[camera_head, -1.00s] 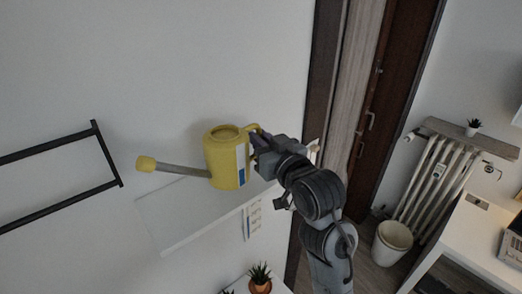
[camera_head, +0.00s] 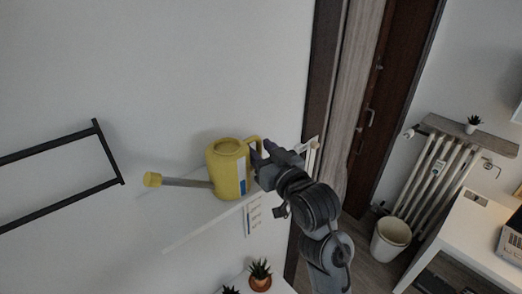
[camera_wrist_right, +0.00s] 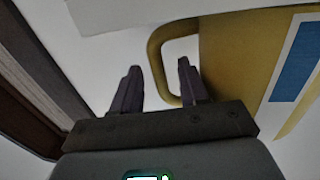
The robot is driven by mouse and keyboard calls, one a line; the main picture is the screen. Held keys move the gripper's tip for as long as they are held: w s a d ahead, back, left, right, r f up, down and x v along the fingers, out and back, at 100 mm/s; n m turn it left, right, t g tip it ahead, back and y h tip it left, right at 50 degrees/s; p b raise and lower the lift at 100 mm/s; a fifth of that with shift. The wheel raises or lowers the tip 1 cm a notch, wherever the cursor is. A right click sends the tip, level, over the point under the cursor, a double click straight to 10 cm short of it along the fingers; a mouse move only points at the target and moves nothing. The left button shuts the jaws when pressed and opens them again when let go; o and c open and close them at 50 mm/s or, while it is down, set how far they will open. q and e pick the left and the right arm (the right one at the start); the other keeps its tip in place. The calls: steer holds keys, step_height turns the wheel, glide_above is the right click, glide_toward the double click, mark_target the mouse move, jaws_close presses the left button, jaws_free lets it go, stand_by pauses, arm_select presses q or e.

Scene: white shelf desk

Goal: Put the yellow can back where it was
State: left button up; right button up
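The yellow watering can (camera_head: 226,172) stands upright on the white wall shelf (camera_head: 190,230), its spout pointing left and its handle to the right. My right gripper (camera_head: 262,157) is at the handle. In the right wrist view, the fingers of my right gripper (camera_wrist_right: 159,75) are apart, with the looped handle (camera_wrist_right: 155,55) of the can (camera_wrist_right: 245,50) between or just behind them. A gap shows between the left finger and the handle. My left gripper is not in view.
A black wall frame (camera_head: 108,152) is left of the shelf. Small potted plants (camera_head: 260,275) stand below it. A dark door (camera_head: 385,110) is to the right, with a radiator (camera_head: 428,175), a white bin (camera_head: 390,238) and a white desk (camera_head: 470,235) farther right.

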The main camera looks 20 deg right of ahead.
steer(key=shift+r, duration=0.1)
steer(key=shift+s, duration=0.2)
steer(key=s+d+p, duration=0.2)
steer(key=s+p, duration=0.2)
steer(key=s, duration=0.7)
steer(key=s+f+g+h, duration=0.1)
steer(key=s+f+g, duration=0.35)
steer(key=f, duration=0.75)
steer(key=s+f+g+h, duration=0.1)
steer(key=s+f+g, duration=0.3)
steer(key=f, duration=0.7)
steer(key=s+f+g, duration=0.5)
steer(key=s+f, duration=0.7)
steer(key=s, duration=0.3)
steer(key=shift+s+d+f+n, duration=0.2)
steer(key=shift+s+d+n, duration=0.1)
steer(key=shift+d, duration=0.15)
steer(key=shift+g, duration=0.25)
